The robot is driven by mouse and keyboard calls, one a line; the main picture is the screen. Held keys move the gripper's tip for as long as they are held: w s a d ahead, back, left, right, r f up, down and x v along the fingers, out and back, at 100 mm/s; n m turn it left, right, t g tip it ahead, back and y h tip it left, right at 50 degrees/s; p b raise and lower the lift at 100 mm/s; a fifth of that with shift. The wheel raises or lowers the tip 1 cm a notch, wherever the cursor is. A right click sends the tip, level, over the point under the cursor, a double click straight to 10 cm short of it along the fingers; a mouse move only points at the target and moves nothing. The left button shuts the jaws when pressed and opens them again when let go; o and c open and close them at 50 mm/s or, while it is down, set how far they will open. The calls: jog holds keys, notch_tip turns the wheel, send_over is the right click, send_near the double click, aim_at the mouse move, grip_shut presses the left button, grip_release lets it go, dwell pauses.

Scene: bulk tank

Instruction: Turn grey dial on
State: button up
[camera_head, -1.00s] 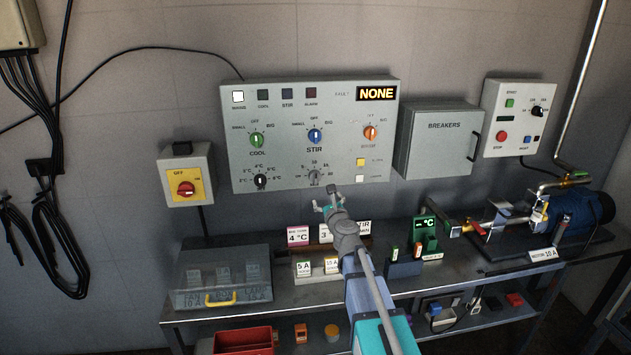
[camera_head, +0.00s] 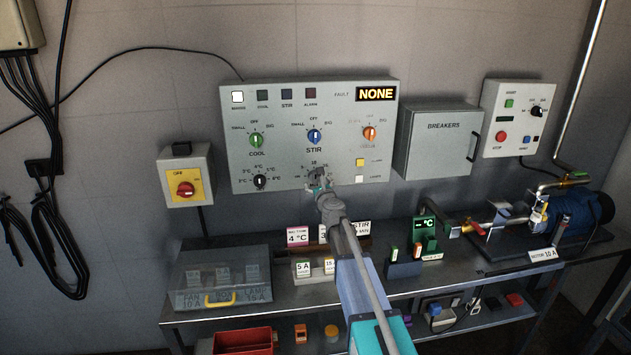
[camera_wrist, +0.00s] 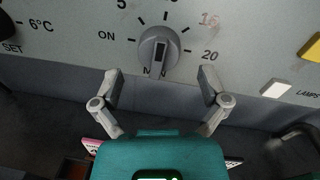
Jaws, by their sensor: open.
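The grey dial (camera_wrist: 159,50) sits on the lower middle of the control panel, with ON printed to its left, numbers around it and MIN partly hidden below.
The control panel (camera_head: 285,100) also holds a black dial (camera_head: 260,182), green, blue and orange knobs above, a yellow button (camera_head: 359,162) and a white button (camera_wrist: 276,88). Below stands a bench with label cards (camera_head: 298,237). The breaker box (camera_head: 440,145) is at the right.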

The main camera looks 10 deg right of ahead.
jog(key=shift+w+a, duration=0.1)
jog(key=shift+w, duration=1.15)
jog(key=shift+c, duration=0.2)
jog(key=c, duration=1.1)
